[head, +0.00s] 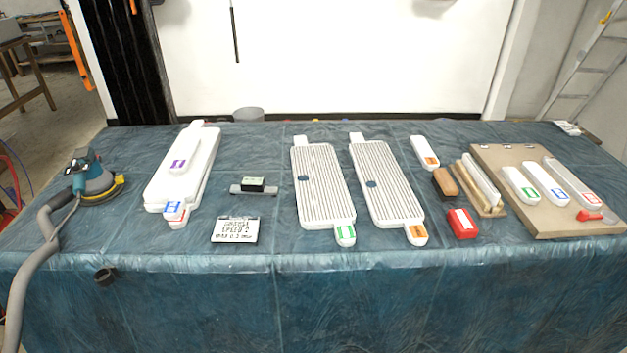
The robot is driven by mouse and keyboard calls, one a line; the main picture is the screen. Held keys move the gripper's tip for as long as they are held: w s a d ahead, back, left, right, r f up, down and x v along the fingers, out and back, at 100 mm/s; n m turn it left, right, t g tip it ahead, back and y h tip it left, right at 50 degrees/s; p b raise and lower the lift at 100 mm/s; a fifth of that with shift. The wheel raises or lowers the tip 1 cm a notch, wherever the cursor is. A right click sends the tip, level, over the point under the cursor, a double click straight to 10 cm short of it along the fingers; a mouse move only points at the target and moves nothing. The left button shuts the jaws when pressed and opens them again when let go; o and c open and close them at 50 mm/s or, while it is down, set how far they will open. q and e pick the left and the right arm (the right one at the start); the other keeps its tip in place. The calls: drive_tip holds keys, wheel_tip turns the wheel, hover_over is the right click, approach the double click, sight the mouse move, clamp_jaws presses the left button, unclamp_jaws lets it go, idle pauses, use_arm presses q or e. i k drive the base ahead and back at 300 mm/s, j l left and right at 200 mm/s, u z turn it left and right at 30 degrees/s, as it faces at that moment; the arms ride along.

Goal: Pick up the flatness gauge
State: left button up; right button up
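What looks like the flatness gauge (252,186) lies on the blue-covered table in the head view, left of centre. It is a small dark block with a pale green top face on a short grey bar. Nothing covers it and nothing touches it from above. Neither of my grippers is in view.
On the table (290,265), white stacked boards (186,165) and a sander (92,182) with hose are left. Two ribbed panels (322,185) (385,185) are right of the gauge. Blocks, a red box (463,223) and a brown board (545,220) lie farther right. Bare cloth surrounds the gauge.

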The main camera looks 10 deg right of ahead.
sight(249, 185)
drive_tip(key=i+j, duration=0.1)
drive_tip(key=j, duration=0.25)
drive_tip(key=i+j, duration=0.15)
drive_tip(key=j, duration=0.2)
drive_tip(key=i+j, duration=0.1)
drive_tip(key=j, duration=0.25)
drive_tip(key=i+j, duration=0.15)
drive_tip(key=j, duration=0.2)
drive_tip(key=z, duration=1.6)
